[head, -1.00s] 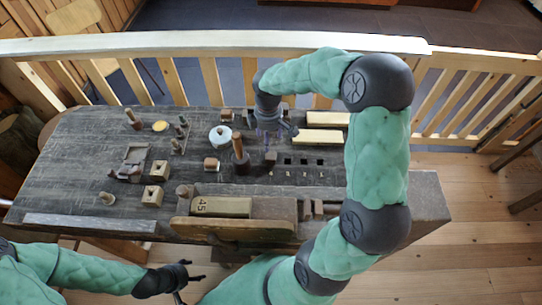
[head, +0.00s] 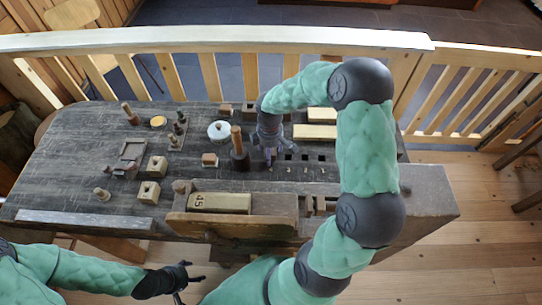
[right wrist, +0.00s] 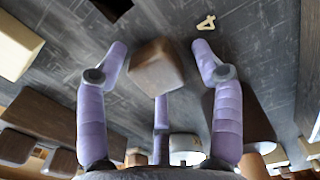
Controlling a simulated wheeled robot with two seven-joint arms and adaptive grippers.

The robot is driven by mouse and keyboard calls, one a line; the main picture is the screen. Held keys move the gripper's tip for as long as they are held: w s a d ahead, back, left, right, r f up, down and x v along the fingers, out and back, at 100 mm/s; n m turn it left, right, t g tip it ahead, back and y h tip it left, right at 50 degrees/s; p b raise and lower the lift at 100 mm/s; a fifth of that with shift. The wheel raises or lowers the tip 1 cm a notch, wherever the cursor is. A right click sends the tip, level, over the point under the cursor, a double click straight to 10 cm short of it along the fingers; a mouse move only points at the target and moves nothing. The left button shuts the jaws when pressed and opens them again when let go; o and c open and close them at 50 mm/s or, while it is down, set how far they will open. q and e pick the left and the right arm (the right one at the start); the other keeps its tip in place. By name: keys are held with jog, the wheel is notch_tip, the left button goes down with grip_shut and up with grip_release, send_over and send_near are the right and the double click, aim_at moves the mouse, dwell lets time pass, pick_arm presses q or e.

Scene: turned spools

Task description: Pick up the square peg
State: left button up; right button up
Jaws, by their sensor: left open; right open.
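The square peg (right wrist: 155,68) is a brown wooden block, seen close in the right wrist view. It stands at its place on the dark workbench (head: 70,160) beside the row of square holes. My right gripper (right wrist: 160,60) is open, with its purple fingers around the peg and gaps showing on either side. In the head view the right gripper (head: 269,157) reaches down over the peg and mostly hides it. My left gripper (head: 196,272) is open and empty, in front of the bench's near edge.
A dark spool with an upright wooden handle (head: 238,150) stands just left of the right gripper. Square holes (head: 305,157) lie to its right, with pale bars (head: 315,132) behind. A block marked 45 (head: 220,203) lies in front. A white round lid (head: 219,131) stands further back.

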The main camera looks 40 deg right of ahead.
jog(key=shift+r, duration=0.1)
jog(key=c, duration=1.1)
